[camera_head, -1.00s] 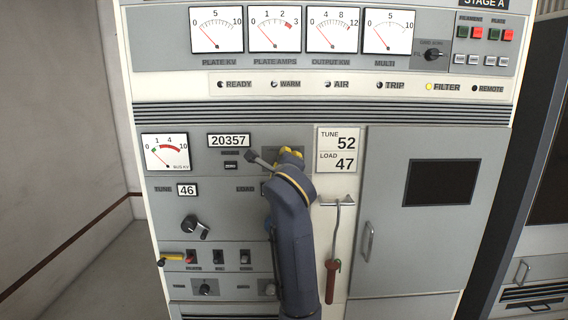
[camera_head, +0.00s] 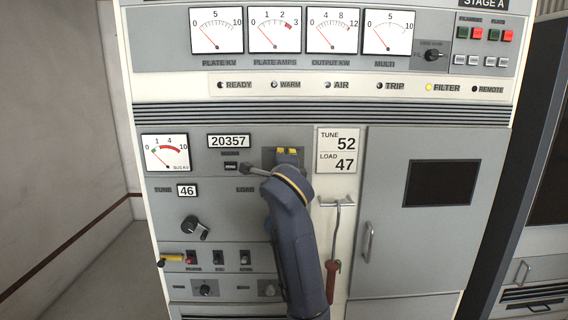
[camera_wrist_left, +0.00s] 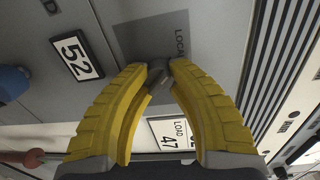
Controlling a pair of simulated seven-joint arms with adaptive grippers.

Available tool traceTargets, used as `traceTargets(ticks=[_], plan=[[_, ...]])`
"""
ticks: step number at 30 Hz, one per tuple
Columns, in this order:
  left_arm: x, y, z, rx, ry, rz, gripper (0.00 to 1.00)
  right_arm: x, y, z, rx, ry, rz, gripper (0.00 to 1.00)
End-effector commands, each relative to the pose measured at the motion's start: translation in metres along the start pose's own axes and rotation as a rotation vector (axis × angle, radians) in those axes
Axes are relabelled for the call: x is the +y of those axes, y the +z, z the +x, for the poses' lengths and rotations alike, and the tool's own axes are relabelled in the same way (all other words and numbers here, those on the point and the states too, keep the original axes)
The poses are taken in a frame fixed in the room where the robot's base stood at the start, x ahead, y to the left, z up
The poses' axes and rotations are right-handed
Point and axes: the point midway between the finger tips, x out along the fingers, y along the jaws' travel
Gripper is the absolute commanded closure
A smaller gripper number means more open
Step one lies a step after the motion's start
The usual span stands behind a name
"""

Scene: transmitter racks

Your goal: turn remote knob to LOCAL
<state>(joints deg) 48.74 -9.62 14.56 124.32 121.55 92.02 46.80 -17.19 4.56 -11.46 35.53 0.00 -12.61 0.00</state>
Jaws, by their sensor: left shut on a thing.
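My left gripper (camera_head: 287,151) reaches up from the bottom of the head view to a dark grey plate (camera_head: 268,154) on the cabinet front, right of the 20357 counter. In the left wrist view its yellow fingers (camera_wrist_left: 164,67) are closed on a small dark knob (camera_wrist_left: 158,80). A grey label plate (camera_wrist_left: 176,38) behind the knob shows part of the word LOCAL. The rest of the label and the knob's pointer are hard to make out. In the head view the gripper hides the knob. My right gripper is not in view.
A TUNE 52, LOAD 47 card (camera_head: 338,150) is right of the gripper. Below it hangs a red-handled hook rod (camera_head: 332,270). A black tune knob (camera_head: 195,228) and several small switches are at lower left. The REMOTE lamp (camera_head: 474,89) is dark; FILTER (camera_head: 429,87) is lit yellow.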

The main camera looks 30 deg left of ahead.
Motion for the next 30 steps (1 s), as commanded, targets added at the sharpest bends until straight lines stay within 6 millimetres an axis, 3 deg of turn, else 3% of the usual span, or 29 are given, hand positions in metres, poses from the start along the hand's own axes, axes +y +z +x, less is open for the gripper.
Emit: traceTargets(ticks=[5,6,13,23,30], plan=[[-0.001,-0.001,0.000,0.003,-0.002,0.001,1.00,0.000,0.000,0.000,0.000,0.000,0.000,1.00],[-0.001,-0.001,0.000,0.002,-0.002,0.001,0.76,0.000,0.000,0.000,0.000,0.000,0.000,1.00],[-0.001,-0.001,0.000,0.001,-0.001,0.001,0.49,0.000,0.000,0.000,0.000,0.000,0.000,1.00],[0.000,-0.001,-0.003,0.001,0.000,0.001,0.49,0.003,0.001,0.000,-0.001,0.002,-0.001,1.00],[-0.001,-0.001,-0.033,0.002,-0.003,-0.001,0.49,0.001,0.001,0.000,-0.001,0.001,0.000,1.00]])
